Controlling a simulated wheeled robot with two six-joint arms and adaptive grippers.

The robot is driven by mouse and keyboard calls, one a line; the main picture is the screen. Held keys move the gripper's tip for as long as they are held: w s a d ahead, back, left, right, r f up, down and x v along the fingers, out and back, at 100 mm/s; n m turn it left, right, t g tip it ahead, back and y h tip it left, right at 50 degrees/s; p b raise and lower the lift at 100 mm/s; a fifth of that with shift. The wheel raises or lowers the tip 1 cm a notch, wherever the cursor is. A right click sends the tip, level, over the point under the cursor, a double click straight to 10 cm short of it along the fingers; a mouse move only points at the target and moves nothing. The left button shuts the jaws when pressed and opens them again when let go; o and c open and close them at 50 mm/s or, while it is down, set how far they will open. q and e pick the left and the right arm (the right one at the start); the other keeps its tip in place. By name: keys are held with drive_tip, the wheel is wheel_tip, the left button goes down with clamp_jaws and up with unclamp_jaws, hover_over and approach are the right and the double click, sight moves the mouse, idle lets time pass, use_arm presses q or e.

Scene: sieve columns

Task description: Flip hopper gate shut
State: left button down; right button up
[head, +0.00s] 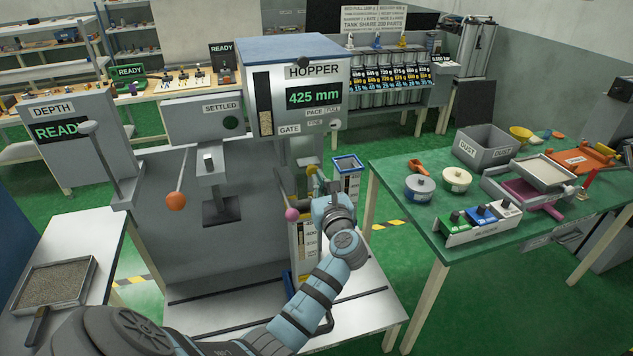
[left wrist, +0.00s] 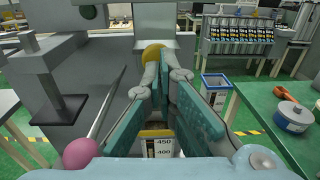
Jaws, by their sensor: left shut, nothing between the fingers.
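The hopper (head: 262,100) is a grey box with a blue top. Its display reads 425 mm, and a GATE label (head: 289,129) sits low on its front. Below it is a yellow ball knob (head: 311,170), also in the left wrist view (left wrist: 155,54). A pink ball knob (head: 292,214) is lower and left of my gripper; it shows in the left wrist view (left wrist: 80,155). My left gripper (head: 319,184) is shut and empty, its fingertips (left wrist: 166,76) just short of the yellow knob. Whether they touch it is unclear. The gate plate cannot be made out.
A graduated column (left wrist: 157,141) stands below my fingers. A blue-rimmed container (head: 347,163) is to the right. An orange ball on a rod (head: 176,201) hangs on the machine's left part. The green table (head: 405,235) at right holds pucks, a grey bin and sieves.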

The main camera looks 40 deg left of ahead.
use_arm(q)
drive_tip(key=shift+x, duration=0.75)
drive_tip(key=shift+s, duration=0.1)
use_arm(e)
drive_tip(key=shift+w+f, duration=0.4)
use_arm(q)
drive_tip(key=shift+r, duration=0.1)
use_arm(e)
drive_tip(key=shift+s, duration=0.15)
